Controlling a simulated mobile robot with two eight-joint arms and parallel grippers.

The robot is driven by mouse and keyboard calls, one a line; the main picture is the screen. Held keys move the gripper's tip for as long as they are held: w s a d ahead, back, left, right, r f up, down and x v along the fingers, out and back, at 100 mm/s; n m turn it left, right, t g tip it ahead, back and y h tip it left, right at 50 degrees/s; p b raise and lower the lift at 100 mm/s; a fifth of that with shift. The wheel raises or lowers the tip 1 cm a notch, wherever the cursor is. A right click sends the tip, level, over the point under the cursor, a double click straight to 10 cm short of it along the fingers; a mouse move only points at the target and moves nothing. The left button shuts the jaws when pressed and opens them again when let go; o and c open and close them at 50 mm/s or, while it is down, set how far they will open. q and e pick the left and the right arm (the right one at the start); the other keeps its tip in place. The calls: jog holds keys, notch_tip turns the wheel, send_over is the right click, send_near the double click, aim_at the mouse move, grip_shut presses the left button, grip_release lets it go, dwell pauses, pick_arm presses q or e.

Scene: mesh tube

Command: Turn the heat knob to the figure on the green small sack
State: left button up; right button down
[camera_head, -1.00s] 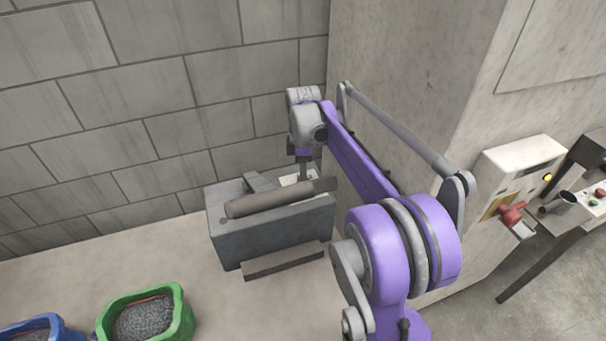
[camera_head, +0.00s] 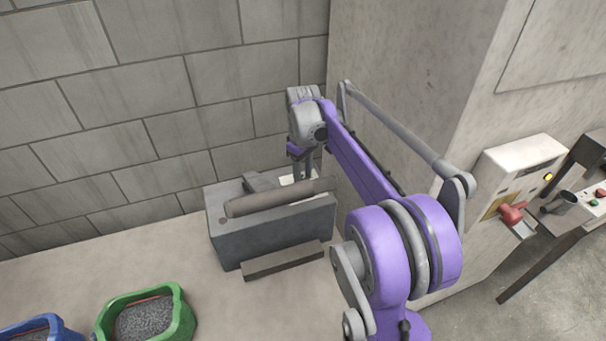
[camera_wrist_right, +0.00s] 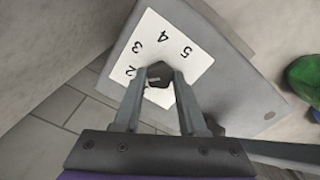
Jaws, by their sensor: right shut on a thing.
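The heat knob (camera_wrist_right: 159,75) is a small dark knob on a white dial card (camera_wrist_right: 185,58) with the figures 2, 3, 4 and 5 showing. My right gripper (camera_wrist_right: 160,82) is shut on the knob, one finger on each side; I cannot tell which figure the knob points to. In the head view, my right gripper (camera_head: 308,172) reaches down behind the grey roller of the grey machine (camera_head: 265,235), and the knob is hidden there. The green small sack (camera_head: 185,318) stands open at the bottom left, filled with grey grains; no figure on it is readable. My left gripper is not in view.
A blue sack (camera_head: 62,332) stands left of the green one. A block wall (camera_head: 170,80) is close behind the machine, and a concrete pillar (camera_head: 410,70) rises to its right. A white box with a red handle (camera_head: 512,212) is on the pillar's side.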

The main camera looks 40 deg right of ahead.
aim_at(303, 178)
jog(key=shift+m, duration=0.5)
jog(key=shift+c, duration=2.3)
grip_release()
notch_tip(303, 178, up, 11)
jog(key=shift+p, duration=0.35)
jog(key=shift+a+f, duration=0.1)
